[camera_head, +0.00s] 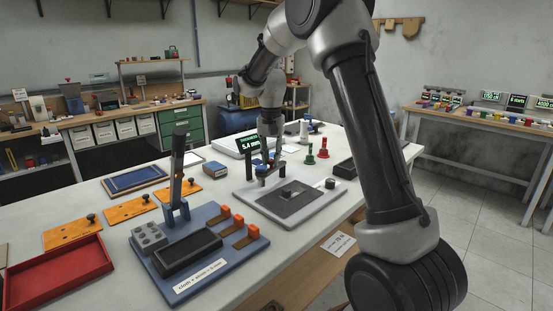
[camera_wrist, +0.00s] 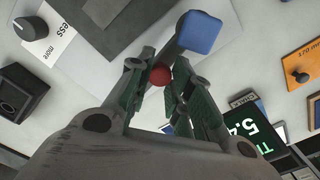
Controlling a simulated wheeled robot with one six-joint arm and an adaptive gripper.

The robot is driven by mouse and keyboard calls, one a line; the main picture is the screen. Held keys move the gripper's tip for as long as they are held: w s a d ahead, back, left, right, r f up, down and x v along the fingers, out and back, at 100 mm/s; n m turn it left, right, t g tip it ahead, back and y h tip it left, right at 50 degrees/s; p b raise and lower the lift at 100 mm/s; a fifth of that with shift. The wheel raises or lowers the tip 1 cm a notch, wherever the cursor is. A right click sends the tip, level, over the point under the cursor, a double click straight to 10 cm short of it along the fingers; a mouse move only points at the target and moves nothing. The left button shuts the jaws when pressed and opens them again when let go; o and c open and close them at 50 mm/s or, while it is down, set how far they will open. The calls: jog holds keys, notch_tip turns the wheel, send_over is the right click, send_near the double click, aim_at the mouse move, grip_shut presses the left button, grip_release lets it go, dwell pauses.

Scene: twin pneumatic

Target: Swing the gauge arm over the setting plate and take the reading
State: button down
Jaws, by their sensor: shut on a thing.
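My gripper (camera_wrist: 163,78) is shut on a red ball knob (camera_wrist: 160,75), which shows between its green-padded fingers. A dark bar, the gauge arm (camera_wrist: 174,52), runs from beside the knob to a blue block (camera_wrist: 198,33). The dark plate (camera_wrist: 112,40) lies to the left of the blue block in the wrist view. In the head view, my gripper (camera_head: 268,148) is at the back left of the gauge stand's grey base (camera_head: 312,209), and the dark plate (camera_head: 270,204) carries a small grey block (camera_head: 290,190). The display (camera_head: 247,143) reads about 5.4 mm. The knob is hidden there.
A blue fixture (camera_head: 165,268) with a raised lever (camera_head: 177,165) stands front left. Orange plates (camera_head: 130,211), a red tray (camera_head: 60,274) and a blue tray (camera_head: 133,179) lie farther left. Red and green knobbed pieces (camera_head: 323,150) stand behind the gauge. A black knob (camera_head: 330,183) is right of the plate.

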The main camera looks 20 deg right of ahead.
jog(key=shift+w+a+m, duration=0.25)
jog(key=shift+w+m, duration=0.35)
jog(key=shift+m, duration=0.5)
jog(key=shift+w+a+m, duration=0.25)
jog(key=shift+w+m, duration=0.35)
jog(key=shift+m, duration=0.5)
jog(key=shift+w, duration=0.1)
jog(key=c, duration=1.3)
grip_release()
jog(key=shift+o, duration=0.2)
